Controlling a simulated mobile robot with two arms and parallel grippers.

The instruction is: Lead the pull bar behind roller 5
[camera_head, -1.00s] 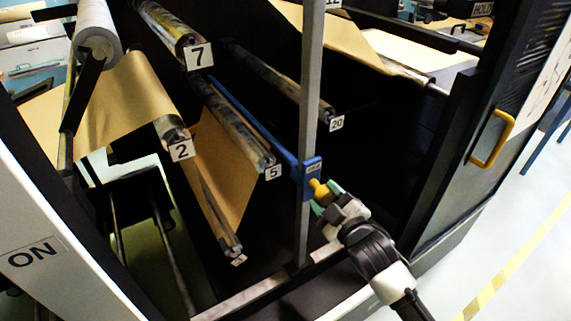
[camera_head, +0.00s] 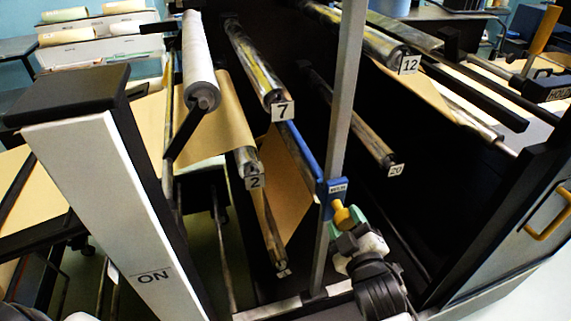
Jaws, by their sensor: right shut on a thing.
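The blue pull bar (camera_head: 303,153) runs from the dark inside of the machine toward me, ending in a blue block (camera_head: 331,191) beside the grey upright post. A yellow knob (camera_head: 342,211) sticks out from the block. My right gripper (camera_head: 346,221) is shut on this knob, its green fingertips around it. The number of roller 5 does not show; the bar and block cover the area where its end would be. The brown paper web (camera_head: 284,187) hangs left of the bar. My left gripper is not in view.
Roller 7 (camera_head: 257,66) is above the bar, roller 2 (camera_head: 246,161) to its left and roller 20 (camera_head: 352,120) to its right. The grey upright post (camera_head: 344,115) stands close beside the block. A yellow door handle (camera_head: 548,217) is at the far right.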

